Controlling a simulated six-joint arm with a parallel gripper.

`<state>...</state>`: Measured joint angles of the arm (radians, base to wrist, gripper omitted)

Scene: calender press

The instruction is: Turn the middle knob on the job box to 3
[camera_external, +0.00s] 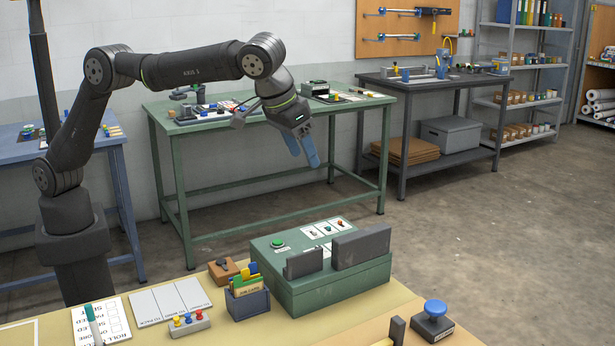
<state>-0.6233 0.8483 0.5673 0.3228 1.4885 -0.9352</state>
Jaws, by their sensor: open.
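A small light grey box (190,323) with a row of small coloured knobs on top lies near the front left of the pale work table (345,327). It appears to be the job box. Its middle knob (188,317) is tiny here, and neither its setting nor any numbers can be read. My gripper (304,161) has two blue fingers pointing down, open with nothing between them. It hangs in the air well above and behind the table, up and to the right of the grey box, touching nothing.
A green press (345,290) with dark upright blocks stands right of the grey box. A card holder (247,303) stands between them. A green bench (270,180) stands behind.

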